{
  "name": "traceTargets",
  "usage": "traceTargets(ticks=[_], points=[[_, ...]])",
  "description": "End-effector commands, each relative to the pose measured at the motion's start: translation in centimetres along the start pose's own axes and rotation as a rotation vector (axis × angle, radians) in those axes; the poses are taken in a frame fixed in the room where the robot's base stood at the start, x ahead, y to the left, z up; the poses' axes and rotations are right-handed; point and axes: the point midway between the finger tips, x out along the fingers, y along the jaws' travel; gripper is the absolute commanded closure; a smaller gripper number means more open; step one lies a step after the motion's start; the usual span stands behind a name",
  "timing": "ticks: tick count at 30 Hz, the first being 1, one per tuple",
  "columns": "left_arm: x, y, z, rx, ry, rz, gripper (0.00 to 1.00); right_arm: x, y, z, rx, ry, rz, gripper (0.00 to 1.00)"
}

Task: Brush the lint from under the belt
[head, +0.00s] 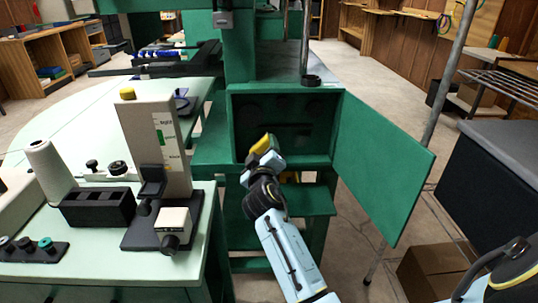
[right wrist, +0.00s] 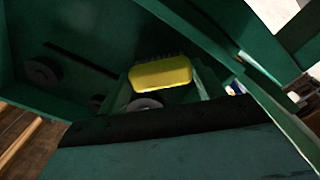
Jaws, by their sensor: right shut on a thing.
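My right gripper (head: 264,152) is shut on a yellow brush (head: 262,143) at the mouth of an open green cabinet (head: 338,120). In the right wrist view the yellow brush (right wrist: 160,74) sits between the fingers, with dark bristles on its far side, pointing into the cabinet. Inside, a thin dark strip (head: 292,126), perhaps the belt, runs across the back wall; a dark strip (right wrist: 82,60) also shows in the right wrist view near a grey disc (right wrist: 41,72). The inside is dark, and I cannot make out lint. My left gripper is not in view.
The cabinet's green door (head: 385,165) stands open to the right. A pale green table (head: 75,262) with a cream machine (head: 155,130) and a white thread cone (head: 50,172) is on the left. A cardboard box (head: 432,272) lies on the floor at right.

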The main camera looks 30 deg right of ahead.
Motion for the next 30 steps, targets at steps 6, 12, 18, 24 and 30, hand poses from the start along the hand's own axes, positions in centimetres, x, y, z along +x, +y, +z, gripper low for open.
traceTargets(ticks=[6, 12, 18, 24, 30], points=[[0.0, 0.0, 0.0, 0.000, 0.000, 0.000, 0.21, 0.1, 0.1, -0.3, 0.001, 0.006, 0.000, 0.51], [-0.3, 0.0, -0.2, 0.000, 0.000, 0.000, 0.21, -1.2, 0.0, -0.2, 0.000, 0.005, -0.001, 0.51], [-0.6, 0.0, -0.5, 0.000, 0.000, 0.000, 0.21, -3.2, 0.0, -0.2, 0.001, 0.003, -0.001, 0.51], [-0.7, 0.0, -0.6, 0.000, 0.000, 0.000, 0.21, -5.2, 0.0, -0.1, 0.000, 0.003, -0.001, 0.51], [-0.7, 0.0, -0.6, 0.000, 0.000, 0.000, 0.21, -6.0, 0.0, -0.1, 0.000, 0.003, 0.000, 0.51]])
